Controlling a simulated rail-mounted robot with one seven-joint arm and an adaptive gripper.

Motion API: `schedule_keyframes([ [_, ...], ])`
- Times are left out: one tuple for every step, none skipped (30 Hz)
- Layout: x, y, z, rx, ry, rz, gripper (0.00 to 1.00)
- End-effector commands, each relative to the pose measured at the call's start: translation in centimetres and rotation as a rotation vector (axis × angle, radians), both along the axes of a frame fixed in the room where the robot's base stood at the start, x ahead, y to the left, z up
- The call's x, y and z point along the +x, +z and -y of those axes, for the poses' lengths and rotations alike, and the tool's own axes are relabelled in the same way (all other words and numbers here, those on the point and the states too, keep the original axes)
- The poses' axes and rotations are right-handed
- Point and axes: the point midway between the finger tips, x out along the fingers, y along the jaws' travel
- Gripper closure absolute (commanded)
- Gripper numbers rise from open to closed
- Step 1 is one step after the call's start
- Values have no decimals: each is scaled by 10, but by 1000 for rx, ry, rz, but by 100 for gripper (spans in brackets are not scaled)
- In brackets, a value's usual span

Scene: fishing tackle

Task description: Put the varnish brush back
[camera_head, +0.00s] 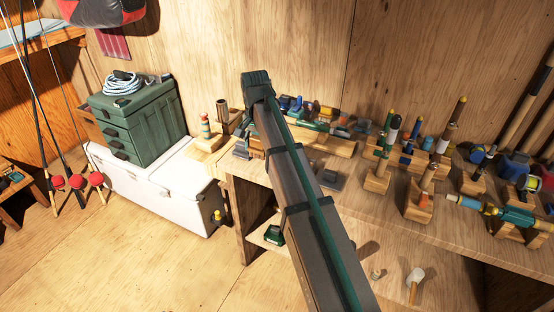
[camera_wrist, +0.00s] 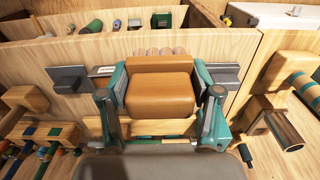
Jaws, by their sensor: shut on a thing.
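My gripper (camera_wrist: 160,85) has its teal fingers on either side of a broad brown, block-like thing, which I take to be the varnish brush (camera_wrist: 160,97). A paler wooden strip and a rounded, pinkish edge show just beyond it. I cannot make out bristles clearly. The gripper is shut on it, in front of a wooden box wall (camera_wrist: 225,45). In the head view, my own arm crosses the middle and hides most of the gripper and what it holds.
A wooden stand with a brown tube (camera_wrist: 284,130) is close on the right. Racks with reels and rods (camera_head: 400,150) crowd the workbench (camera_head: 350,195). A white chest (camera_head: 160,190) bearing a green tackle box (camera_head: 145,125) stands left. Floor at lower left is clear.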

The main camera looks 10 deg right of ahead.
Motion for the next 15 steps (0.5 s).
schedule_keyframes([
  [10,-1,6,0,-2,-1,64],
  [16,-3,10,0,-2,-1,64],
  [23,-7,16,-1,-2,-2,64],
  [29,-10,20,0,-3,-3,64],
  [34,-13,23,0,-3,-3,64],
  [42,-17,29,0,-2,-1,64],
  [47,-20,33,0,-2,-3,64],
  [53,-23,37,0,-2,-3,64],
  [60,-27,42,0,-2,-1,64],
  [65,-30,46,0,-2,-1,64],
  [68,-36,49,0,-1,-4,64],
  [72,-44,52,0,-1,-3,64],
  [75,-50,55,0,-1,-3,64],
  [78,-55,57,0,-1,-3,64],
  [82,-60,60,0,-1,-2,64],
])
